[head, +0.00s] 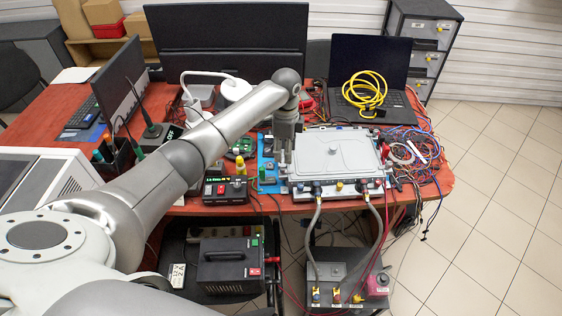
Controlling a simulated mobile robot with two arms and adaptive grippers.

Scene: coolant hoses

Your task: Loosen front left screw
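My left arm reaches across from the left. Its gripper (285,160) points down beside the unit's left edge, above a blue plate. The fingers are too small to tell whether they are open, shut or touching anything. The front left screw is too small to make out. My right gripper is out of view.
A black box with a red button (226,190) stands left of the unit. A laptop (371,80) with a coiled yellow cable (364,92) is behind it. Loose wires (415,150) crowd the right side. A grey connector box (345,278) sits below the table. Floor at right is clear.

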